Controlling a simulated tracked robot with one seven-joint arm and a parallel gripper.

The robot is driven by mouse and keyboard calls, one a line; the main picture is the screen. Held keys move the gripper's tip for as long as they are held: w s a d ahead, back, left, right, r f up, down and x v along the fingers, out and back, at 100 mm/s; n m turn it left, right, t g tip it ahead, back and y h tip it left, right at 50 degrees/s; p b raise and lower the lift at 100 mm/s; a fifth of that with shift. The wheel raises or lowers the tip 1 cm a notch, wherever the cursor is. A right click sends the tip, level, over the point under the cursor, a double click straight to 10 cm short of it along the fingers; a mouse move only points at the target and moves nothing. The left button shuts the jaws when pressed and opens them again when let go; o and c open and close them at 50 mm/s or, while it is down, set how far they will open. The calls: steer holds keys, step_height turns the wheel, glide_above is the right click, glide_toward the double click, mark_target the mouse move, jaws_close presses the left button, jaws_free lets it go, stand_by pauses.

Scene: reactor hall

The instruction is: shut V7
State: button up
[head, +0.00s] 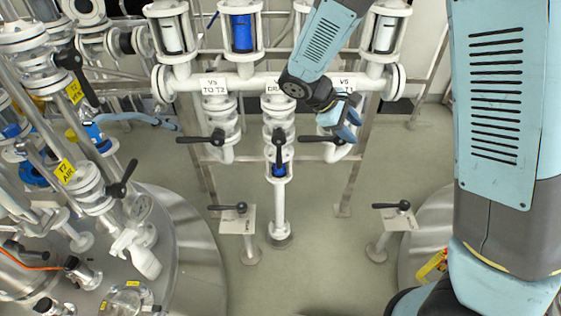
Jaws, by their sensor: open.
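No label reading V7 can be made out in the head view. Three valves hang under a white horizontal pipe: the left valve (217,140) is labelled V3 TO T2, the middle valve (279,140) has a partly hidden label, and the right valve (333,139) is labelled V5. The left and right ones have black levers lying level; the middle lever points down. Two low pedestal valves, the left pedestal lever (234,208) and the right pedestal lever (392,205), have level black handles over pale plates I cannot read. My gripper (347,119) is open and empty, in front of the V5 valve, partly covering it.
Sight glasses (242,34) stand above the pipe. At left are crowded pipes with yellow tags T2 VEN (74,92) and T2 AIR (64,170), above a round steel tank top (185,250). Open floor (310,260) lies between the pedestals. My arm covers the right side.

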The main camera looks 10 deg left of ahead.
steer(key=a+f+n+t+h, duration=0.2)
steer(key=a+f+n+t, duration=0.6)
steer(key=a+f, duration=0.6)
steer(key=n+t+y, duration=0.4)
steer(key=n+t, duration=0.2)
steer(key=n, duration=0.3)
glide_toward(277, 163)
steer(key=shift+n, duration=0.3)
steer(key=x, duration=1.1)
steer(key=shift+w+d, duration=0.1)
steer(key=shift+w, duration=0.05)
steer(key=shift+c, duration=0.2)
jaws_close()
